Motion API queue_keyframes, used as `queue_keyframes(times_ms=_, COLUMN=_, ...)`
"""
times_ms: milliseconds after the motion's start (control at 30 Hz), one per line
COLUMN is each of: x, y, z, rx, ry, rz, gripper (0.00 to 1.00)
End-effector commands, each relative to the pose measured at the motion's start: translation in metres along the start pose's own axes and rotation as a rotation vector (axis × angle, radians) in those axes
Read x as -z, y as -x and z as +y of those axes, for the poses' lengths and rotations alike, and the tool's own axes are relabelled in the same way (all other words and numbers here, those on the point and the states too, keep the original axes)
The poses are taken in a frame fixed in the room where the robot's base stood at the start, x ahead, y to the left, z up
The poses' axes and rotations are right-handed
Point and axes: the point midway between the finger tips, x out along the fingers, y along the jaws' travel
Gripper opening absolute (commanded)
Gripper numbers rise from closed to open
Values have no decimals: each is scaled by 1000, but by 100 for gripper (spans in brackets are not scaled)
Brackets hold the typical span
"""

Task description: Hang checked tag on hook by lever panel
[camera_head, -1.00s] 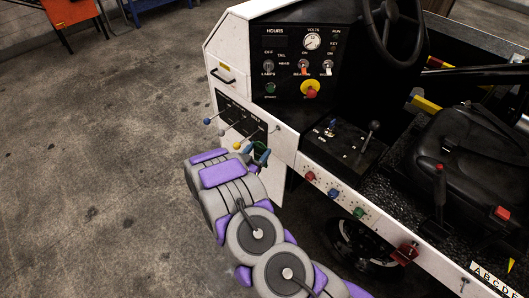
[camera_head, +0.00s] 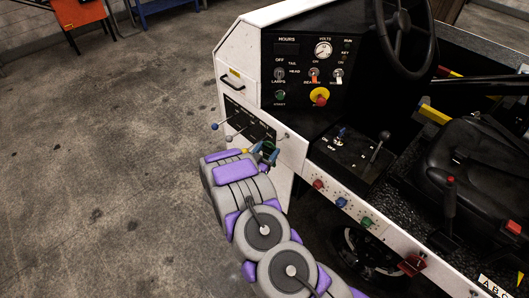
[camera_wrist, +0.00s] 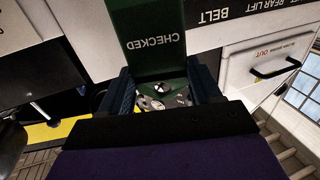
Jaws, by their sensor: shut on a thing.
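The green tag (camera_wrist: 152,40) with white lettering "CHECKED" shows upside down in the wrist view. My gripper (camera_wrist: 162,88) is shut on it, with one dark blue finger at each side. In the head view my gripper (camera_head: 267,153) is in front of the white side panel, just below and right of the lever panel (camera_head: 262,131). The tag is mostly hidden there. A small dark fitting (camera_head: 288,135) on the white panel, right of the levers, may be the hook; it is too small to tell. I cannot tell whether the tag touches it.
Levers with blue (camera_head: 214,126), white (camera_head: 229,138) and yellow (camera_head: 244,150) knobs stick out close to the left of my gripper. A black handle (camera_head: 232,83) is above. The steering wheel (camera_head: 402,25) and seat (camera_head: 470,160) are at right.

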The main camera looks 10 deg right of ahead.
Motion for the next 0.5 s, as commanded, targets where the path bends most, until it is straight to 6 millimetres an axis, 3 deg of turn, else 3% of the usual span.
queue_keyframes(times_ms=500, x=-1, y=-27, z=8, rx=-2, ry=1, rz=2, gripper=34)
